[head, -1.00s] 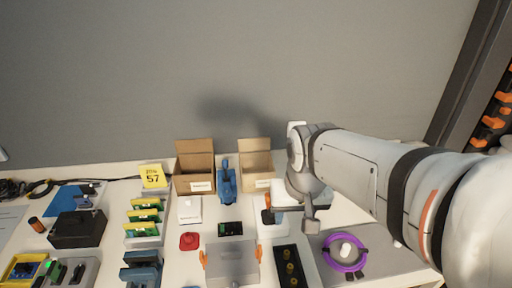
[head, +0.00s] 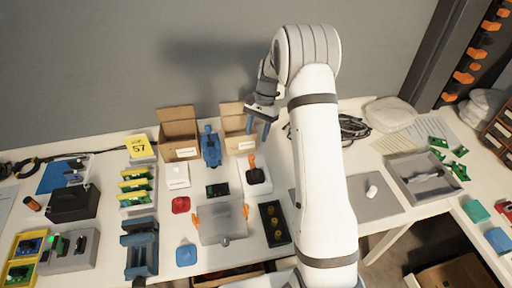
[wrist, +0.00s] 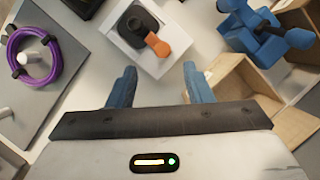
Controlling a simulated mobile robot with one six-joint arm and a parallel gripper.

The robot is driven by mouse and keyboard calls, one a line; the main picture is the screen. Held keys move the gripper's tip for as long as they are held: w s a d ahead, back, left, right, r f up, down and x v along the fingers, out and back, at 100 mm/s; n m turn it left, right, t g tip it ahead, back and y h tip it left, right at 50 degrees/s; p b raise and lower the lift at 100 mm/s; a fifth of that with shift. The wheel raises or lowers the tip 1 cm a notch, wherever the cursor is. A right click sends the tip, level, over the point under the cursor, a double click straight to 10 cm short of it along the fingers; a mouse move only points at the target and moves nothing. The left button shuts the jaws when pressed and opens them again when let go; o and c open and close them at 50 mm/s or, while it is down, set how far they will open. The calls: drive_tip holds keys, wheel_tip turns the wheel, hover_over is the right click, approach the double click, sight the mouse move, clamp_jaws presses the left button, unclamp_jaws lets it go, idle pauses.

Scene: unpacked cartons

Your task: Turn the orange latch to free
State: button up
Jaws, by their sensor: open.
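An orange lever (head: 252,160) stands on a black body (head: 257,176) on a white plate, right of the middle of the bench. In the wrist view the orange lever (wrist: 158,44) points down and right from the black body (wrist: 138,26). A grey clear-lidded box (head: 222,222) has an orange clip (head: 246,211) on its right side and another on its left. My gripper (head: 259,126) hovers by the open cartons, behind the lever. Its blue fingers (wrist: 158,76) are apart with nothing between them. The lever is just beyond the fingertips in the wrist view.
Two open cartons (head: 180,134) stand along the wall, with a blue clamp-like tool (head: 210,146) between them. A black strip with yellow rings (head: 274,224) lies in front of the lever. A purple ring (wrist: 50,70) lies on a grey mat (wrist: 66,92).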

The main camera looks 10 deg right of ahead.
sight(251, 156)
drive_tip(key=shift+w+p+x, duration=0.25)
drive_tip(key=shift+p+x, duration=0.2)
drive_tip(key=shift+x, duration=1.8)
drive_tip(key=shift+w+p+x, duration=0.2)
drive_tip(key=shift+p+x, duration=0.2)
drive_tip(key=shift+x, duration=1.9)
drive_tip(key=shift+d+f, duration=0.1)
drive_tip(key=shift+f, duration=0.05)
drive_tip(key=shift+c, duration=0.3)
